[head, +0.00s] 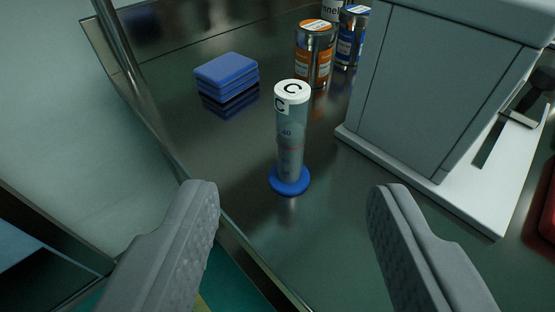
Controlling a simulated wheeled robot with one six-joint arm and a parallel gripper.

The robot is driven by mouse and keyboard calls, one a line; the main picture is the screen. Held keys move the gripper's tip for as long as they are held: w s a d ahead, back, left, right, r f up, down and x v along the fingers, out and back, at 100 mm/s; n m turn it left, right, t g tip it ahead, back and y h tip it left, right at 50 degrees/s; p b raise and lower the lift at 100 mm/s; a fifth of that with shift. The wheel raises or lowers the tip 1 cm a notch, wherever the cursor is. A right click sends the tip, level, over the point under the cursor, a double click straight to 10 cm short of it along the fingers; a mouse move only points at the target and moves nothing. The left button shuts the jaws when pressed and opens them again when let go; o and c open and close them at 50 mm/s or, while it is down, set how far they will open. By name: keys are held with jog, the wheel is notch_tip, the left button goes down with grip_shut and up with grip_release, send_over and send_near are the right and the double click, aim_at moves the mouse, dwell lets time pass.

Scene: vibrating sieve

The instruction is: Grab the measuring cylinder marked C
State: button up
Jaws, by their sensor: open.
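The measuring cylinder marked C (291,135) stands upright on the dark metal bench in the middle of the head view. It is a clear tube with a white lid lettered C, a blue round base and a scale on its side. My gripper (290,205) is open and empty. Its two grey fingers are in the near part of the picture, one to the left and one to the right of the cylinder, and not touching it.
A grey machine (430,90) on a white base is close to the right of the cylinder. Blue stacked blocks (227,75) lie behind left. An orange-labelled can (314,55) and a blue-labelled can (352,38) stand behind. The bench edge (190,190) runs along the left.

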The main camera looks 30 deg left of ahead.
aim_at(292, 110)
jog(key=x, duration=0.9)
jog(key=shift+w+a+f, duration=0.15)
jog(key=shift+w, duration=0.1)
jog(key=shift+f+x, duration=0.15)
jog(key=shift+x, duration=1.2)
jog(key=shift+f+x, duration=0.15)
jog(key=shift+x, duration=1.2)
jog(key=shift+s, duration=0.1)
jog(key=shift+c, duration=0.2)
grip_shut()
